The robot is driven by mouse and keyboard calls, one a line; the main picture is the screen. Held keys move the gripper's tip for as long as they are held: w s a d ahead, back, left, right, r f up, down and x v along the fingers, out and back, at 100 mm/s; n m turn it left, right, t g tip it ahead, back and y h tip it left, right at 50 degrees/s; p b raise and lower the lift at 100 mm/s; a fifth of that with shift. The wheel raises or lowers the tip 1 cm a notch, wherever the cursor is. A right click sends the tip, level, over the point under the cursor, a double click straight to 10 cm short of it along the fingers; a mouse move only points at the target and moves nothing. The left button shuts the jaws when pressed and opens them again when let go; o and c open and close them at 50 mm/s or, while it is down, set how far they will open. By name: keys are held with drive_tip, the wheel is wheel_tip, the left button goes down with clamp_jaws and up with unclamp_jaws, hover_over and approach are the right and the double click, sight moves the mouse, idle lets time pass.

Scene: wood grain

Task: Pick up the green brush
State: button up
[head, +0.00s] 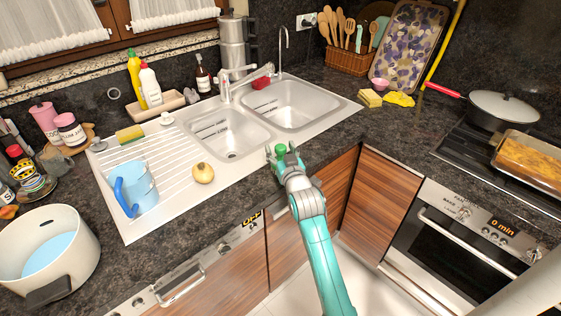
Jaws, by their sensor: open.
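My gripper (283,156) is open at the front edge of the sink counter, just in front of the right basin. A small bright green piece (281,149) shows at its fingertips. I cannot tell whether it is the green brush or part of the gripper, nor whether the fingers touch it. No other thing is clearly a green brush. A greenish utensil (373,31) stands among wooden spoons in the basket at the back, too small to identify.
A double sink (231,134) lies behind my gripper. An onion (203,173) and a blue jug (134,190) stand on the drainboard to the left. A white pot (82,232) is at front left. A pan (503,108) and a baking dish (531,158) are on the right.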

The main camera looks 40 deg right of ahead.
drive_tip(key=shift+w, duration=0.1)
clamp_jaws()
